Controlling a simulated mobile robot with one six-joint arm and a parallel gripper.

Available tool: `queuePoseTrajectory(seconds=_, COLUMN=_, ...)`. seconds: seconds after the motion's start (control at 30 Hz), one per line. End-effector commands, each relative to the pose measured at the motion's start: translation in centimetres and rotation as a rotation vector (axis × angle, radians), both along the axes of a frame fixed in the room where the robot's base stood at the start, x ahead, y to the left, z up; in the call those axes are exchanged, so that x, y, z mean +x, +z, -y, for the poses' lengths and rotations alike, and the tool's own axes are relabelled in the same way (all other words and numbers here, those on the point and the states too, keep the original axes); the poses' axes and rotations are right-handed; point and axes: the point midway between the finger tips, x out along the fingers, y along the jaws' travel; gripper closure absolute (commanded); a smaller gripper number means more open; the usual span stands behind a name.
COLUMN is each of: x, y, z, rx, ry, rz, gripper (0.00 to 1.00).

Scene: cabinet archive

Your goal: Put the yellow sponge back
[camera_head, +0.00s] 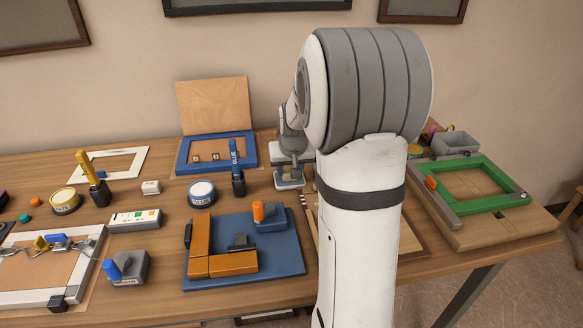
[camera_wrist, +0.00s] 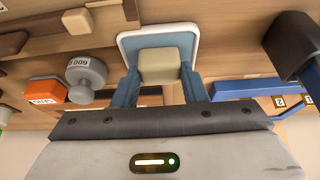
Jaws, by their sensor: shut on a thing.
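In the wrist view, my gripper (camera_wrist: 160,72) is shut on a pale yellowish block, which I take to be the yellow sponge (camera_wrist: 158,62). It sits between the two blue-grey fingers. Behind it is a small blue tray with a white rim (camera_wrist: 193,45). I cannot tell whether the sponge touches the tray. In the head view, my gripper (camera_head: 289,178) is beyond my arm, right of the blue frame, and the sponge cannot be made out there.
A grey round weight (camera_wrist: 87,80) and an orange box (camera_wrist: 45,93) are near the tray. A blue frame (camera_head: 181,165) and a glue bottle (camera_head: 237,172) stand left of my gripper. A blue board (camera_head: 285,262) lies in front. My arm hides part of the table.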

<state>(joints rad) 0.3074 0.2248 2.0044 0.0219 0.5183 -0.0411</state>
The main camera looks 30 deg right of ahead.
Motion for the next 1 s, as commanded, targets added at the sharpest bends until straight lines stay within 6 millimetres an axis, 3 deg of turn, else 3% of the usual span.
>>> queuePoseTrajectory(seconds=0.3, x=0.0, y=-0.1, z=0.0, rx=0.0, ry=0.001, rz=0.0, gripper=0.39)
queuePoseTrajectory(seconds=0.63, x=-0.1, y=0.6, z=-0.1, rx=0.0, ry=0.001, rz=0.002, gripper=0.39)
queuePoseTrajectory(seconds=1.0, x=-2.8, y=7.6, z=-0.9, rx=-0.001, ry=0.001, rz=0.006, gripper=0.39)
